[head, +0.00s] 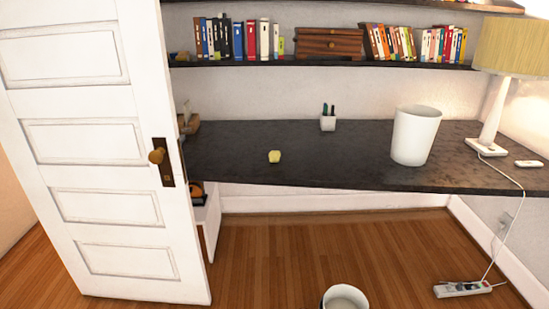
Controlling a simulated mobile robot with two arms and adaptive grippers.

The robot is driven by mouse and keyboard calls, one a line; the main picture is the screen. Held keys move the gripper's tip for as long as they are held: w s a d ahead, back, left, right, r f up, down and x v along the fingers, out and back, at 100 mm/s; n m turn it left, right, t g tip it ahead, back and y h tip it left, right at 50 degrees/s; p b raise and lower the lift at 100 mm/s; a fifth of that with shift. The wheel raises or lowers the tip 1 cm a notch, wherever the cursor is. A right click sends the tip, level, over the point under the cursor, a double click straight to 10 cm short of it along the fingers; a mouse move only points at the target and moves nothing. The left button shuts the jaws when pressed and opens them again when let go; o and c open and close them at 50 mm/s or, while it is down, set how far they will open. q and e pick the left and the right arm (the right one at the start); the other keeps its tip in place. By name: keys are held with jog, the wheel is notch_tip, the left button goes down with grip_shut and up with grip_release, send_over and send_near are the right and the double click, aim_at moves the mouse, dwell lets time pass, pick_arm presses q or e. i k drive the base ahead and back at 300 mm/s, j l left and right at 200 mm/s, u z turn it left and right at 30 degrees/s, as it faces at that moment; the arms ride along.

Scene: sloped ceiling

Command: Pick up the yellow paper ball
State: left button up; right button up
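A small yellow paper ball (274,156) lies on the dark desk top (330,165), left of the middle and set back from the front edge. It is in plain view, with bare desk around it. Neither of my grippers shows in the head view.
A white bin (415,135) and a lamp (493,95) stand on the desk at right; a white pen cup (327,122) stands behind. An open white door (100,150) fills the left. A second bin (345,297) and a power strip (462,289) are on the wooden floor.

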aim_at(273, 156)
jog(key=i+j, duration=0.15)
jog(key=i, duration=0.4)
jog(key=i+j, duration=0.15)
jog(key=i, duration=0.35)
